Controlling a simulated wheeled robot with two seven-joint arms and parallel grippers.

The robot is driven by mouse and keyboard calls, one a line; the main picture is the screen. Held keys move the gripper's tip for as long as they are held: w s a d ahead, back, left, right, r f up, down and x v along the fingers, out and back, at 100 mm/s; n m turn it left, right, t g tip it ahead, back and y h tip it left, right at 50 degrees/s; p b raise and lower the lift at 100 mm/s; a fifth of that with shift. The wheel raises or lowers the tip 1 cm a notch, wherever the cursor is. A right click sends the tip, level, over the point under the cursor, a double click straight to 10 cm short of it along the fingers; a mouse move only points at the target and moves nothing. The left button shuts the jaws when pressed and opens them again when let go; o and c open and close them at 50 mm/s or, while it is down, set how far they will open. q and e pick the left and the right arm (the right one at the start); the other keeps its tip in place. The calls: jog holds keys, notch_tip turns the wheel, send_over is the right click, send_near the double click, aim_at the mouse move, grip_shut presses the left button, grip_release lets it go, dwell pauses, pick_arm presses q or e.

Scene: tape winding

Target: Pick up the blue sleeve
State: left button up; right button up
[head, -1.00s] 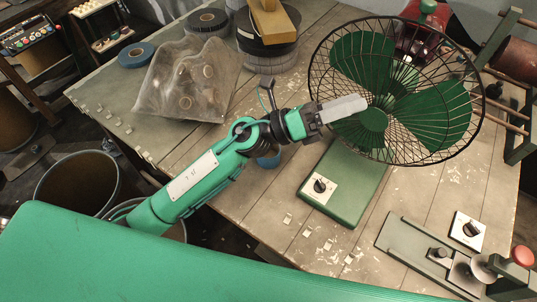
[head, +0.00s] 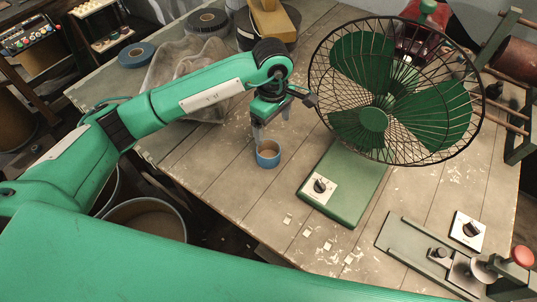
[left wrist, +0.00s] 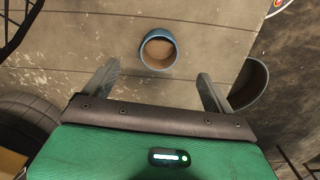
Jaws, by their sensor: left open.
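The blue sleeve (head: 268,154) is a short open ring standing on the wooden table, left of the fan's base. In the left wrist view the sleeve (left wrist: 158,49) lies beyond the fingertips, about midway between them and clear of both. My left gripper (head: 270,140) points down over the sleeve in the head view; its fingers partly overlap the sleeve there. In the left wrist view the left gripper (left wrist: 157,76) is open with nothing between its fingers. My right gripper is not in view.
The green fan (head: 374,118) with a wire cage stands just right of the gripper. A crumpled translucent bag (head: 165,70) and tape rolls (head: 136,55) lie at the back left. A bin (head: 145,220) stands below the table's near edge. A green fixture (head: 420,255) is at front right.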

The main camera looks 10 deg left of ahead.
pick_arm(q)
jog(key=p, duration=0.2)
send_near(268, 151)
jog(key=s, duration=0.1)
jog(key=s+d, duration=0.1)
jog(key=s, duration=0.1)
jog(key=shift+s+d+f, duration=0.1)
jog(key=shift+d+f, duration=0.1)
jog(key=shift+d, duration=0.2)
jog(key=shift+f, duration=0.45)
jog(key=f+p, duration=0.1)
jog(key=f, duration=0.1)
jog(key=a+f, duration=0.1)
jog(key=f, duration=0.1)
jog(key=shift+w+f+p, duration=0.1)
jog(key=shift+w+p, duration=0.1)
jog(key=shift+p, duration=0.2)
jog(key=shift+d+f, duration=0.1)
jog(key=shift+f, duration=0.3)
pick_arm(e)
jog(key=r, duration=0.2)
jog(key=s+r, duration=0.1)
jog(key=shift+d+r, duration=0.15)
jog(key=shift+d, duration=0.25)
pick_arm(q)
jog(key=shift+c, duration=0.4)
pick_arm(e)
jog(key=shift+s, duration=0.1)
